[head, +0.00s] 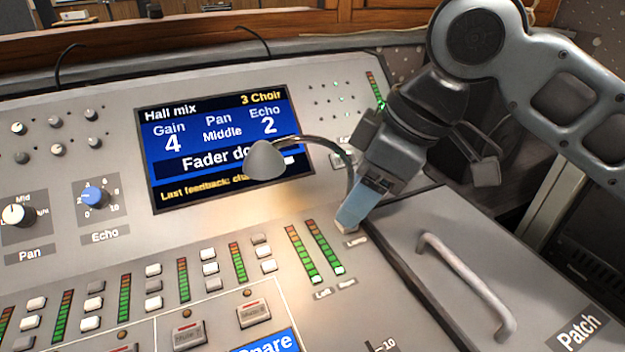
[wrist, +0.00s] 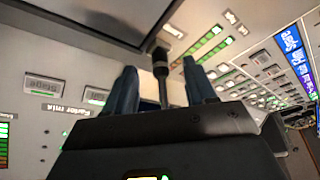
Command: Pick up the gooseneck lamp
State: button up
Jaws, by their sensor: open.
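The gooseneck lamp (head: 267,161) has a grey cone-shaped head hanging in front of the screen in the head view. Its thin dark neck arcs right and down behind my gripper (head: 353,215), which hides the lower stem. In the wrist view, a dark upright stem (wrist: 160,62), which looks like the lamp's neck, stands between the two blue fingers of my gripper (wrist: 162,80). The fingers are apart, one on each side of it. Whether either finger touches the stem cannot be told.
The mixing console (head: 95,220) is crowded with knobs, buttons and level meters. A screen (head: 225,187) stands behind the lamp head. A Patch cover (head: 405,240) with a raised handle (head: 465,285) lies right of my gripper. Another thin gooseneck (head: 68,62) rises at the back left.

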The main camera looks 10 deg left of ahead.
jog(key=shift+a+f, duration=0.15)
jog(key=shift+f, duration=0.3)
grip_shut()
